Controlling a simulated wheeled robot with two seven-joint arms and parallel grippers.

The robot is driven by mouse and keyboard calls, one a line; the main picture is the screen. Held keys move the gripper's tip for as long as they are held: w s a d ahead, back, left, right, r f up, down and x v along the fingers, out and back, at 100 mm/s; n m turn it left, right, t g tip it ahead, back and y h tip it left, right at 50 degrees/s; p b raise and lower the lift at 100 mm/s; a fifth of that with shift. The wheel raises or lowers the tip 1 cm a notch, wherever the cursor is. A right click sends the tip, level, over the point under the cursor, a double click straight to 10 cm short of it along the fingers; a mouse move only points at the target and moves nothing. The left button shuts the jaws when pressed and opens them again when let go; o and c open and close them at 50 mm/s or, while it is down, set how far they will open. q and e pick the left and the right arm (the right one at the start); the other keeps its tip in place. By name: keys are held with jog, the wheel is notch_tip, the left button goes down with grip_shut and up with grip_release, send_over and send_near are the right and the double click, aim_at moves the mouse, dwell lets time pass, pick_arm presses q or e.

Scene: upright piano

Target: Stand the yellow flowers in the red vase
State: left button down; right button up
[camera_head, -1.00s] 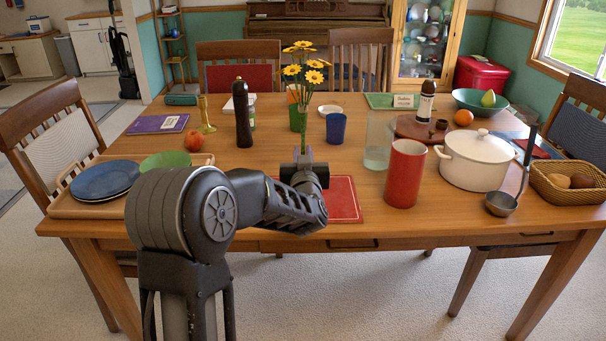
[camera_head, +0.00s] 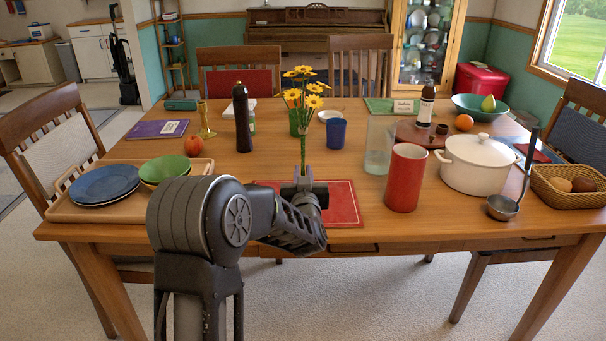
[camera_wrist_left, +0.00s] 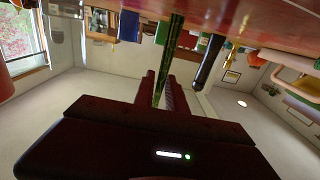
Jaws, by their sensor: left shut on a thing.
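The yellow flowers (camera_head: 303,88) stand upright on long green stems. My left gripper (camera_head: 303,182) is shut on the lower stems, over the red mat. In the left wrist view, which shows the room upside down, the green stems (camera_wrist_left: 169,50) run between the dark fingers. The red vase (camera_head: 405,178) stands upright on the table to the right of my left gripper, apart from the flowers. Its open top shows. The lower stem ends are hidden by the gripper in the head view. My right gripper is not in view.
A clear glass vase (camera_head: 379,146) stands just behind the red vase, and a white pot (camera_head: 478,165) is to its right. A blue cup (camera_head: 336,133) and a dark pepper mill (camera_head: 242,118) stand farther back. The red mat (camera_head: 343,203) is under my gripper.

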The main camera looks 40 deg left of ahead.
pick_arm(q)
jog(key=c, duration=1.8)
grip_release()
jog(key=shift+f, duration=0.2)
jog(key=o, duration=0.4)
jog(key=shift+o, duration=0.2)
jog(key=shift+r, duration=0.1)
jog(key=v, duration=0.7)
jog(key=shift+s+d+p, duration=0.3)
jog(key=shift+p, duration=0.05)
jog(key=shift+o, duration=0.4)
